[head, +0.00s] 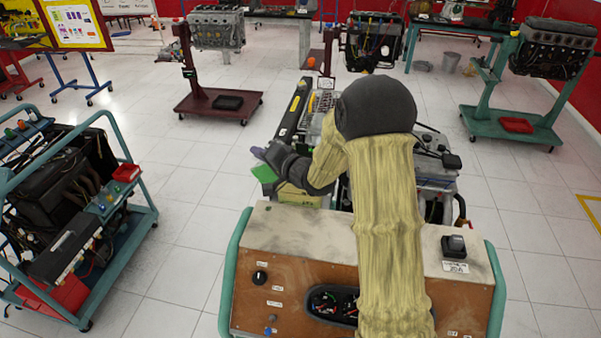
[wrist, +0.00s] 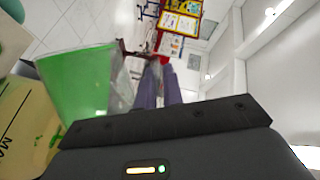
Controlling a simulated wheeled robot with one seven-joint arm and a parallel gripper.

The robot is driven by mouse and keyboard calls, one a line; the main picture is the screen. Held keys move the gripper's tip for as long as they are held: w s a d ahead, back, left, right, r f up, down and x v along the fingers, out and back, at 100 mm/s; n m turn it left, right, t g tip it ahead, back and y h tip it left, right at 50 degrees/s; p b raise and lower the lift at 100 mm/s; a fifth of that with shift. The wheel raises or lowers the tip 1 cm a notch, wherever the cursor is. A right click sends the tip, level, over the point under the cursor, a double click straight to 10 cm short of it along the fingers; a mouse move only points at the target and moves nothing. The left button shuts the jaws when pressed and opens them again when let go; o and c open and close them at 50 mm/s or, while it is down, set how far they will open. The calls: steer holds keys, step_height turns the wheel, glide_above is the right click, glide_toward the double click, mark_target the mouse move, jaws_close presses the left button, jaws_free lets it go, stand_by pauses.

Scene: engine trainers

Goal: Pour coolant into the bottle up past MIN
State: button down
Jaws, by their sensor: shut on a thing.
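A clear jug of green coolant (head: 265,173) is at my gripper (head: 259,153), left of the engine trainer's far part. In the wrist view the green jug (wrist: 75,85) fills the left, beside the fingers (wrist: 160,90), which are close together. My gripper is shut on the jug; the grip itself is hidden. The pale yellow bottle (head: 298,196) sits just below and right of the jug. In the wrist view the bottle (wrist: 25,130) is cut off at lower left, showing part of a label reading "MA" and green patches. The MIN mark, the bottle's mouth and any stream are not visible.
The trainer's control panel (head: 300,235) stands in front, with engine parts behind it. My arm covers much of the middle. Another engine trainer (head: 75,215) stands at left, and a red engine stand (head: 215,105) farther back. Open tiled floor lies between them.

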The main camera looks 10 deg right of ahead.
mark_target(253, 173)
steer(key=a+f+n+b, duration=0.1)
steer(key=b, duration=0.1)
steer(key=f+n+b, duration=0.1)
steer(key=f+b, duration=0.1)
steer(key=s+a+f+n+h+b, duration=0.1)
steer(key=b, duration=0.1)
steer(key=shift+a+f+b, duration=0.3)
steer(key=shift+f+b, duration=0.05)
steer(key=shift+b, duration=0.05)
steer(key=shift+s+a+r+n+b, duration=0.1)
steer(key=shift+a+n+b, duration=0.15)
steer(key=shift+n, duration=0.35)
steer(key=shift+a+h+b, duration=0.1)
steer(key=shift+h+b, duration=0.2)
steer(key=f+b, duration=0.1)
steer(key=a+f+n+b, duration=0.1)
steer(key=b, duration=0.1)
steer(key=shift+s+a+f, duration=0.15)
steer(key=shift+s+f, duration=0.05)
steer(key=shift+s, duration=0.15)
